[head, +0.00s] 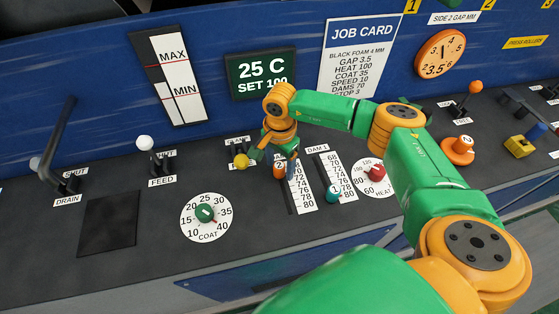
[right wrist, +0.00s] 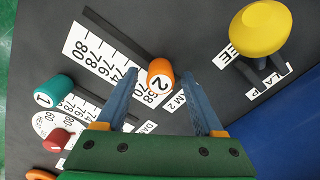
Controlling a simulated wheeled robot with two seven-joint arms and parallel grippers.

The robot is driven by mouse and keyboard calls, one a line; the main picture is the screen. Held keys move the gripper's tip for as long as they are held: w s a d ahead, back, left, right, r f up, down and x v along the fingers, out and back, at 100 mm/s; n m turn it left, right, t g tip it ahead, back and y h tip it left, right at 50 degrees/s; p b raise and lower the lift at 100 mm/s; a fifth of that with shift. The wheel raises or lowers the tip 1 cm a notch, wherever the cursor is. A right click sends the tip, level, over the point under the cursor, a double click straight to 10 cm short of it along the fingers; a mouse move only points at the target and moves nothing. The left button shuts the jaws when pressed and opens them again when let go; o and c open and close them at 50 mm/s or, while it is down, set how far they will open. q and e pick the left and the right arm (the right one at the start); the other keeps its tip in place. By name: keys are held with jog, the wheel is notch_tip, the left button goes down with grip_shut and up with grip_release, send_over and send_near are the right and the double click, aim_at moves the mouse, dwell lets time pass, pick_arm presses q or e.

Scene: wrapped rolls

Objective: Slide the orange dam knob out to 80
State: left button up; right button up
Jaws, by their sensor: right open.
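The orange dam knob (head: 279,170), marked 2, sits at the far end of the left slider slot. In the right wrist view the orange knob (right wrist: 160,76) is near the 68 end of its white scale (right wrist: 95,58), which runs out to 80. My right gripper (head: 274,156) is open above the knob. In the right wrist view the two blue fingers of the right gripper (right wrist: 160,80) show one on each side of the knob, with gaps. I cannot tell how far down they reach around it. My left gripper is not in view.
A teal knob (head: 333,194) marked 1 stands near the 80 end of the DAM 1 scale. A red HEAT knob (head: 376,172) is to its right. A yellow-knobbed lever (head: 241,160) stands close to the gripper's left. The COAT dial (head: 206,214) is nearer left.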

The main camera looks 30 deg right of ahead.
grip_shut()
dwell(1.4)
